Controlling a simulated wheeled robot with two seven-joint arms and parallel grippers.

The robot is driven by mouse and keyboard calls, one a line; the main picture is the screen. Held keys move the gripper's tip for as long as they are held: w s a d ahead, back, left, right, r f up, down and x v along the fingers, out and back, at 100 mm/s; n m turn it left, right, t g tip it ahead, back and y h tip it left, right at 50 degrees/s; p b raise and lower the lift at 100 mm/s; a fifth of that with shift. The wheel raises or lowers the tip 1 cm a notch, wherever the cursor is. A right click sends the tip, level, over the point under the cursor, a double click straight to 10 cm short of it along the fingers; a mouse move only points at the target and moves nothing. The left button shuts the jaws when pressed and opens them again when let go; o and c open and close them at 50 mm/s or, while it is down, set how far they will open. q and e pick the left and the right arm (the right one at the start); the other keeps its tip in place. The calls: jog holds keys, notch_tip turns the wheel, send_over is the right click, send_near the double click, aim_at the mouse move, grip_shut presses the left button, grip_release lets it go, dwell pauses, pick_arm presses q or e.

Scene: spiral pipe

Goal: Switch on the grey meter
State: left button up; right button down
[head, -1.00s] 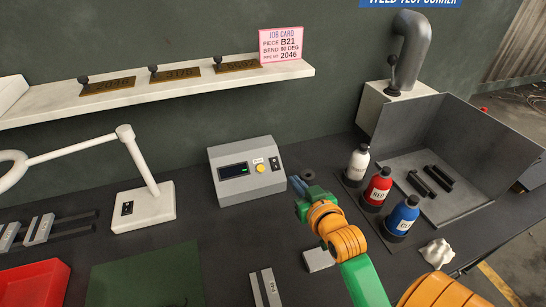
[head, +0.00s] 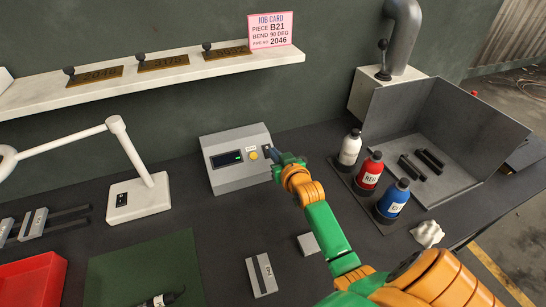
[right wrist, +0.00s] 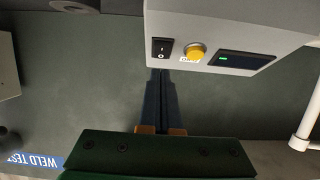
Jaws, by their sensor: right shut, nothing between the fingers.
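The grey meter (head: 235,176) stands on the bench against the wall, with a dark display showing a small green mark, a yellow button (head: 253,155) and a black rocker switch (head: 267,148). In the right wrist view the meter (right wrist: 225,22) appears upside down, with the rocker switch (right wrist: 164,48) beside the yellow button (right wrist: 196,52). My right gripper (head: 274,156) is shut and empty at the meter's right front side. In the right wrist view its fingertips (right wrist: 161,73) are close to the switch; I cannot tell whether they touch it. My left gripper is not in view.
White, red (head: 369,172) and blue bottles stand right of my right arm. Behind them is a grey metal tray (head: 460,175). A white lamp (head: 138,196) stands left of the meter. A shelf (head: 150,76) with plates and a pink job card (head: 271,30) runs above.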

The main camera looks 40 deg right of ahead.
jog(key=shift+w+d+f, duration=0.1)
jog(key=shift+w+f, duration=0.2)
jog(key=shift+f, duration=0.3)
jog(key=shift+w+d+f, duration=0.1)
jog(key=shift+w+f, duration=0.2)
jog(key=shift+f, duration=0.3)
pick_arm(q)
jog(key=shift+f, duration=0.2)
